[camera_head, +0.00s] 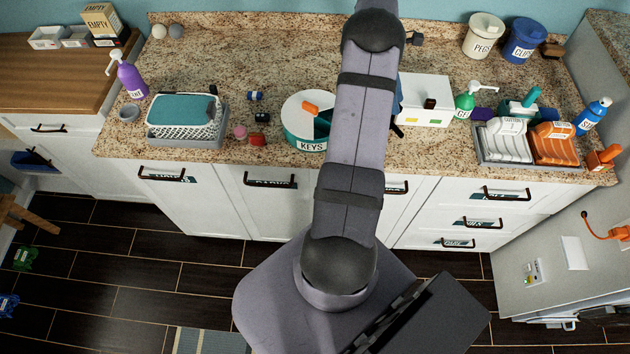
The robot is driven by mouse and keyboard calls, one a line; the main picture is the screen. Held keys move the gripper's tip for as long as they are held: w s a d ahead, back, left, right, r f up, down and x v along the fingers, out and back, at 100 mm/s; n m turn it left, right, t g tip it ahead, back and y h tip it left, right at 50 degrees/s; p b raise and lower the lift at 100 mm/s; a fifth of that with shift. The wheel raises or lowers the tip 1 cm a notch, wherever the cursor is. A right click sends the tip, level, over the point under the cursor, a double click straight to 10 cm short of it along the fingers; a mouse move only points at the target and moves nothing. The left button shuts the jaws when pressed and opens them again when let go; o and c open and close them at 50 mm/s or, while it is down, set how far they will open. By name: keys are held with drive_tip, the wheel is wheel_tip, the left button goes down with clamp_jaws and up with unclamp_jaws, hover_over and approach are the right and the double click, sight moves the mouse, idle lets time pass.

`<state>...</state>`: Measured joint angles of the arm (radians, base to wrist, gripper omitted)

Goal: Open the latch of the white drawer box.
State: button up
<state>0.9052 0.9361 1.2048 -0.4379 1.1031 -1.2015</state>
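The white drawer box (424,88) stands on the speckled counter, just right of my arm. A small dark brown piece (430,103), which looks like its latch, sits at the upper edge of the box's front. Whether the latch is open or closed is too small to tell. My arm rises through the middle of the view and hides what lies behind it, close to the box's left side. My gripper is not visible; the arm runs out at the top edge.
Left of my arm, a round KEYS container (305,125) stands on the counter (270,50). Right of the box are a green pump bottle (465,101) and a rack of white and orange items (505,140). Blue and dark pieces show between arm and box.

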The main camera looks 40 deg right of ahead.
wheel_tip(320, 180, up, 7)
drive_tip(key=w+a+n+t+h+b, duration=0.1)
drive_tip(key=w+a+n+b, duration=0.1)
drive_tip(key=n+b, duration=0.15)
drive_tip(key=a+f+n+b, duration=0.1)
drive_tip(key=a+f+b, duration=0.2)
drive_tip(key=a+b, duration=0.1)
drive_tip(key=a+f+n+g+y+b, duration=0.1)
drive_tip(key=a+f+b, duration=0.3)
drive_tip(key=a, duration=0.3)
drive_tip(key=s+a+f+n+b, duration=0.1)
drive_tip(key=a+f+b, duration=0.2)
drive_tip(key=a, duration=0.3)
drive_tip(key=shift+a+f+n+y+b, duration=0.25)
drive_tip(key=shift+f+y+b, duration=0.05)
drive_tip(key=shift+b, duration=0.55)
drive_tip(key=s+a+f+m+b, duration=0.1)
drive_tip(key=a+f+b, duration=0.6)
drive_tip(key=a, duration=0.3)
drive_tip(key=shift+f+b, duration=0.3)
drive_tip(key=shift+f, duration=0.35)
drive_tip(key=shift+s, duration=0.1)
